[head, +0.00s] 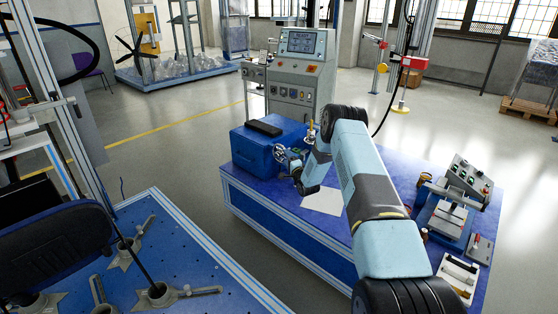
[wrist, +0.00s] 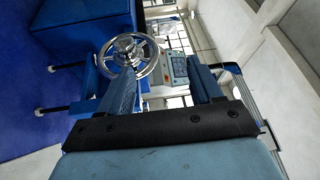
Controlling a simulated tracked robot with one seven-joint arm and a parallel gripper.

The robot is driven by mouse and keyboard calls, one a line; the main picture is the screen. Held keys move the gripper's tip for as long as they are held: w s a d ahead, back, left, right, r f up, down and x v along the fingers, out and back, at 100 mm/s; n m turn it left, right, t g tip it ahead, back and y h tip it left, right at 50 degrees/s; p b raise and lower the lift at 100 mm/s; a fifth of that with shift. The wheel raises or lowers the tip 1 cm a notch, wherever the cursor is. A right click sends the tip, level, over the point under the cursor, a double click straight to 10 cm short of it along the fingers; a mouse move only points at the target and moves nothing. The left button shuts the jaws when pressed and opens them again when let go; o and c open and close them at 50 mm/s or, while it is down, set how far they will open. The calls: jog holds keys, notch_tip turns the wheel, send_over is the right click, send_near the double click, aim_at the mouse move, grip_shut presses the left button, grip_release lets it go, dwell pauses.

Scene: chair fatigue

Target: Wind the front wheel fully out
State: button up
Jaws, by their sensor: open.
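A silver handwheel (wrist: 128,55) with a round hub shows in the wrist view, at the side of a blue box (wrist: 75,28). In the head view the wheel (head: 281,154) is small and beside the blue box (head: 262,150) on the blue table. I see only this wheel clearly. My gripper (wrist: 163,82) is open, with nothing between its two blue fingers. In the head view my gripper (head: 298,181) is beside the wheel, low over the table, partly hidden by my arm.
The blue table (head: 270,222) holds a white sheet (head: 323,200) and, at right, a small control box (head: 469,180) and fixtures. A grey console (head: 300,75) with a screen stands behind. A blue perforated bench (head: 200,265) with metal clamps is at left. Open floor lies between bench and table.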

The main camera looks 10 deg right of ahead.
jog(key=m+t, duration=0.1)
jog(key=m, duration=0.1)
send_near(279, 154)
jog(key=f+x, duration=0.1)
jog(key=x, duration=0.7)
jog(key=shift+w+a+f+y, duration=0.3)
jog(key=shift+w+a, duration=0.15)
